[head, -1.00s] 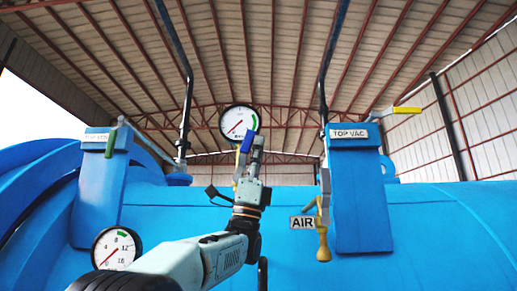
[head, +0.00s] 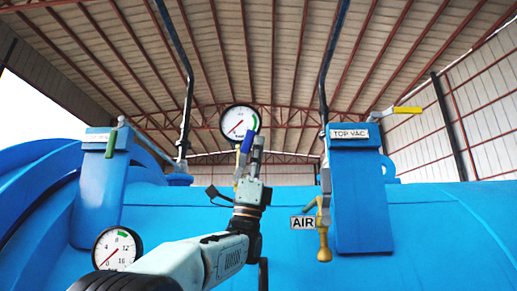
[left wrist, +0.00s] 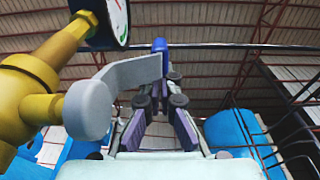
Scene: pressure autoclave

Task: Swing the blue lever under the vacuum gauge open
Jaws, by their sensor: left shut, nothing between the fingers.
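The vacuum gauge (head: 240,121) is a round white dial in front of the roof. The blue lever (head: 247,140) is just below it, its blue end slanting up to the right. In the left wrist view the lever (left wrist: 132,74) is a grey arm running from a yellow valve (left wrist: 30,95) at the left to a blue tip. My left gripper (head: 257,147) is beside the lever, close on its right. In the left wrist view its fingers (left wrist: 160,85) are shut and empty, near the blue tip; I cannot tell whether they touch it. My right gripper is out of view.
The blue vessel (head: 180,225) fills the lower background. A TOP VAC post (head: 360,195) and an AIR valve (head: 323,225) stand to the right. Another post (head: 103,190) and a second gauge (head: 117,248) are at the left. Dark pipes rise above both posts.

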